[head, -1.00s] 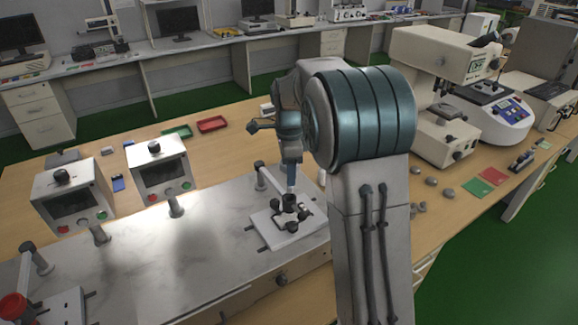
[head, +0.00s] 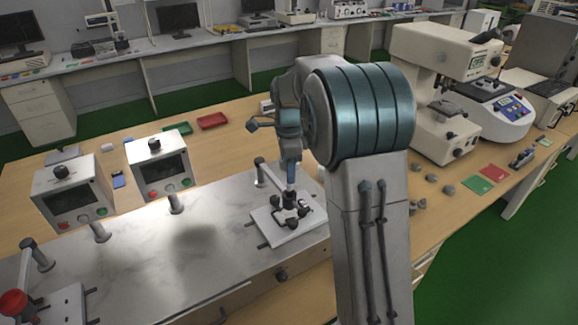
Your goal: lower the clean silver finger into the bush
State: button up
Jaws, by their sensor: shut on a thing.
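My gripper (head: 290,187) points straight down over the fixture on the metal bench plate, at the middle right of the head view. It is shut on the silver finger, which is very small here and mostly hidden by the gripper. The dark bush (head: 289,199) is in the middle of the fixture, directly under the gripper tip. The fixture has a light base plate (head: 268,231) and dark knobs around the bush. The gripper tip meets the top of the bush in this view. I cannot tell how far the finger is inside.
A dark post (head: 260,170) stands close behind and left of the fixture. Two control boxes (head: 160,170) with screens are to the left. A red tray (head: 212,121) and a green tray (head: 178,129) lie behind.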

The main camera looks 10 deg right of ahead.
aim_at(289, 190)
jog(key=shift+f, duration=0.2)
jog(key=shift+f+b, duration=1.2)
jog(key=shift+f, duration=0.6)
jog(key=shift+f+b, duration=1.05)
jog(key=shift+f, duration=0.7)
jog(key=shift+f, duration=0.1)
